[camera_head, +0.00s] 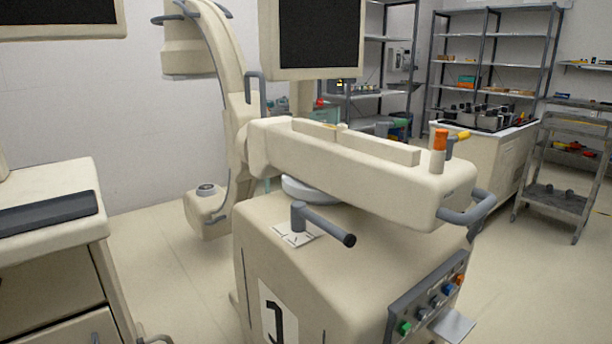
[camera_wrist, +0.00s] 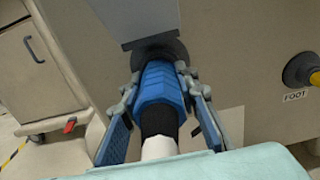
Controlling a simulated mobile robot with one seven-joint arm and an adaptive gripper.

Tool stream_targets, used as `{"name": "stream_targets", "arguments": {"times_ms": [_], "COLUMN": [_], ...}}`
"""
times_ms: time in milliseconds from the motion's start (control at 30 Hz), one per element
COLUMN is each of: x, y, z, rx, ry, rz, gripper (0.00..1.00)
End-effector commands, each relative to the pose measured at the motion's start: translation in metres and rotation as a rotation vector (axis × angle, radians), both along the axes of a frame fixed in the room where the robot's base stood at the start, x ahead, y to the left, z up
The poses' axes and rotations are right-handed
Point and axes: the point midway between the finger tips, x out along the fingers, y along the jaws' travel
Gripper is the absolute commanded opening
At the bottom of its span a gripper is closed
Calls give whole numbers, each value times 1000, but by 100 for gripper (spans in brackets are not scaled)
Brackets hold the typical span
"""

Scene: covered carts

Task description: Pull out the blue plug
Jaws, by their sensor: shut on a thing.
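The blue plug (camera_wrist: 159,86) shows in the middle of the wrist view, with a ribbed black sleeve and a white cable end toward the camera. Its far end meets a dark round collar on the beige cart panel (camera_wrist: 245,75), and I see no gap there. My gripper (camera_wrist: 160,77) is shut on the blue plug, one finger on each side. The head view does not show my gripper. A blue connector (camera_head: 447,289) shows there on a cart's side panel; I cannot tell whether it is the same kind.
A yellow-and-black connector (camera_wrist: 303,71) sits right of the plug, above a FOOT label. A grey box (camera_wrist: 138,18) overhangs the plug. Pale teal cloth (camera_wrist: 220,165) spans the bottom. A cabinet (camera_wrist: 40,60) stands left. In the head view, a beige machine (camera_head: 340,165) fills the middle.

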Motion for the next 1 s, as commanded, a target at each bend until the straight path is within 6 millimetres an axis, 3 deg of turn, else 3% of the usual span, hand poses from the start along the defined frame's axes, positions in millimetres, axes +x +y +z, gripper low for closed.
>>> {"name": "stream_targets", "arguments": {"times_ms": [1000], "x": [-33], "y": [-27], "z": [0], "rx": [-2], "ry": [0], "rz": [-1], "gripper": [0]}}
